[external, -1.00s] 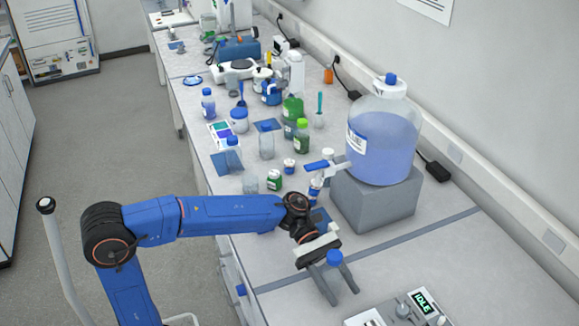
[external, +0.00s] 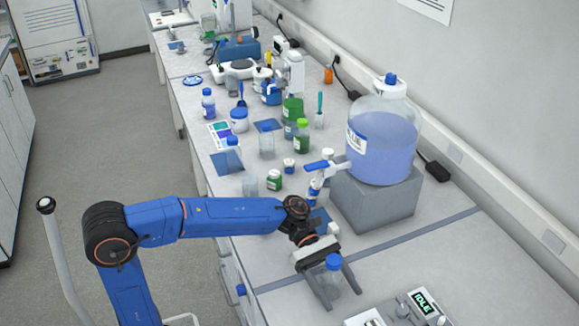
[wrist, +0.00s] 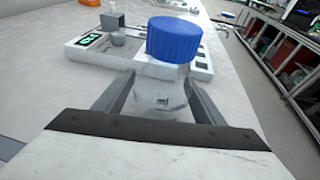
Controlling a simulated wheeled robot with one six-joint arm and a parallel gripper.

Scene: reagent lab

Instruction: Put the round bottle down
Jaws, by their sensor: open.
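The round bottle (external: 332,277) is clear with a blue cap, and its cap (wrist: 174,40) is large in the wrist view. It stands upright at the near part of the bench, between the two fingers of my gripper (external: 338,292). The gripper (wrist: 162,100) is open, with a finger on each side of the bottle and small gaps visible beside the glass. The bottle's base is hidden behind the gripper body in the wrist view.
A device with a green IDLE display (external: 423,302) sits at the near right. A large carboy of blue liquid (external: 385,140) stands on a grey block (external: 375,205) behind my gripper.

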